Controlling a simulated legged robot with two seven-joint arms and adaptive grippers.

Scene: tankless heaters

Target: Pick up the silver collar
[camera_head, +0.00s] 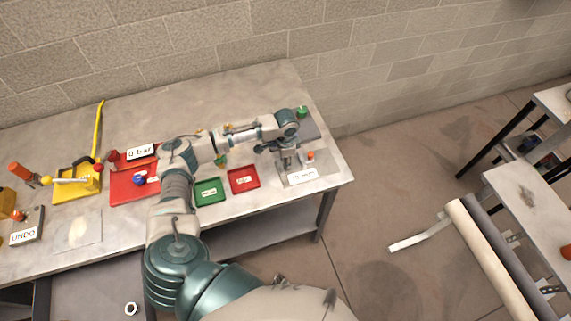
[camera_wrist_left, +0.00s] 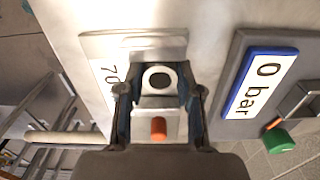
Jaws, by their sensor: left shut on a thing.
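My left gripper (camera_head: 287,163) reaches down at the right end of the workbench, over a grey plate with a white label. In the left wrist view, the fingers (camera_wrist_left: 160,90) are closed on opposite sides of the silver collar (camera_wrist_left: 157,77), a pale metal piece with a round dark hole. The collar is at the labelled plate (camera_wrist_left: 105,75); I cannot tell whether it still touches it. In the head view the collar is hidden by the gripper. My right gripper is not in view.
An orange-topped part (camera_wrist_left: 159,128) stands close beside the fingers. A grey block with a "0 bar" label (camera_wrist_left: 262,82) and a green knob (camera_wrist_left: 281,141) is to the right. Red (camera_head: 243,180) and green (camera_head: 208,192) trays lie left of the gripper on the bench (camera_head: 228,92).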

